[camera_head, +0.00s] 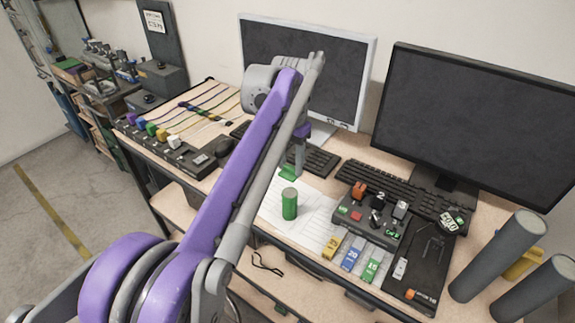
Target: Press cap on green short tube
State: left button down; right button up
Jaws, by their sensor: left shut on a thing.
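A short green tube (290,205) stands upright on a white sheet of paper (312,212) on the desk. My left arm reaches in from the lower left across the middle of the view. My left gripper (297,162) points down just behind the tube, over the paper. It is shut on a small green cap (288,174), which shows at its fingertips, apart from the tube. The fingers are small and partly covered by the arm, so the grip itself is hard to make out. My right gripper is not in view.
A black box with colored blocks (368,214) sits right of the paper, with yellow, blue and green tags (351,255) in front. A keyboard (405,192) and two monitors (475,125) stand behind. A row of colored caps or plugs (160,135) lies along the left.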

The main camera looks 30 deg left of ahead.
pick_arm(q)
jog(key=shift+a+f+b, duration=0.1)
jog(key=shift+f+b, duration=0.35)
jog(key=shift+f, duration=0.3)
notch_tip(320, 180, down, 3)
jog(key=shift+f+b, duration=0.1)
jog(key=shift+b, duration=1)
jog(key=shift+f+b, duration=0.35)
jog(key=shift+f, duration=0.5)
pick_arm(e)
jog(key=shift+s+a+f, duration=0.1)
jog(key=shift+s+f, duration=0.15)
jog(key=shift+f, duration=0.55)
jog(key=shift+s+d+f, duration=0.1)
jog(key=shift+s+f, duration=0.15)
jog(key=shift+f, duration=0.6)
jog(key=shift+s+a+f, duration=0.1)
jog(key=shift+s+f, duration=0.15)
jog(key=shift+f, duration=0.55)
pick_arm(q)
jog(key=shift+p, duration=0.3)
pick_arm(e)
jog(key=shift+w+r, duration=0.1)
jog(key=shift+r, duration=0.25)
pick_arm(q)
jog(key=shift+f, duration=0.15)
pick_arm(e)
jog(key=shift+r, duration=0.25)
pick_arm(q)
grip_release()
